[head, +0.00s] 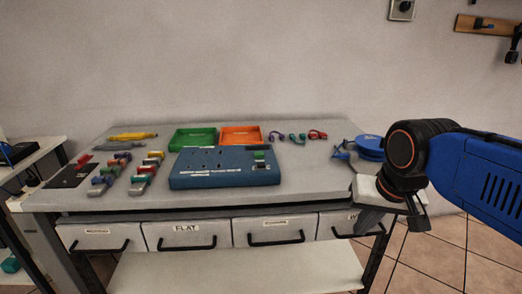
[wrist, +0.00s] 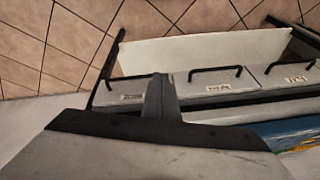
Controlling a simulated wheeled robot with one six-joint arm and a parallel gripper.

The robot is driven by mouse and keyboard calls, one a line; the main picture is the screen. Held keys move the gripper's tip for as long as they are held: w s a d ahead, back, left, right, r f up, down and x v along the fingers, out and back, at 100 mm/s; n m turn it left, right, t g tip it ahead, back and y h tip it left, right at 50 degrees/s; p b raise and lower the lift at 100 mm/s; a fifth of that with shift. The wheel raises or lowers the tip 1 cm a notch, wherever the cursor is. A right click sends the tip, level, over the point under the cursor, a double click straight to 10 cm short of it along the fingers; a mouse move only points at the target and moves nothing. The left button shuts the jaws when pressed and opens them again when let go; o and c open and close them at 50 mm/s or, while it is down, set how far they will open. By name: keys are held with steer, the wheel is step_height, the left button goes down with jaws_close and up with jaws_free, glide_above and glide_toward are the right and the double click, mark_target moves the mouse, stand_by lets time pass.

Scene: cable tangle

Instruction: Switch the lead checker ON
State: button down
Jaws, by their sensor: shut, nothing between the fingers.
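The lead checker looks to be the blue box (head: 222,180) in the middle of the workbench. It has several dark holes and pale label strips on its sloped top. A small green and grey part (head: 259,158) sits at its upper right; I cannot tell a switch or its position at this size. My gripper (head: 418,218) is off the bench's right front corner, well right of the box, pointing down. In the wrist view its closed fingers (wrist: 158,98) show with nothing between them, above the drawer fronts.
A green tray (head: 193,139) and an orange tray (head: 240,136) stand behind the box. Several coloured connectors (head: 127,172) lie to the left, with a yellow tool (head: 132,136) behind them. A blue cable coil (head: 369,147) lies near my arm. Labelled drawers (head: 187,234) line the bench front.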

steer(key=w+a+r+m+g, duration=0.2)
steer(key=w+a+r+m, duration=0.5)
steer(key=w+r, duration=0.55)
step_height(320, 180, up, 8)
steer(key=m+g, duration=0.2)
steer(key=m, duration=0.6)
glide_above(264, 164)
steer(key=shift+w+r, duration=0.15)
step_height(264, 164, down, 14)
steer(key=shift+f, duration=0.1)
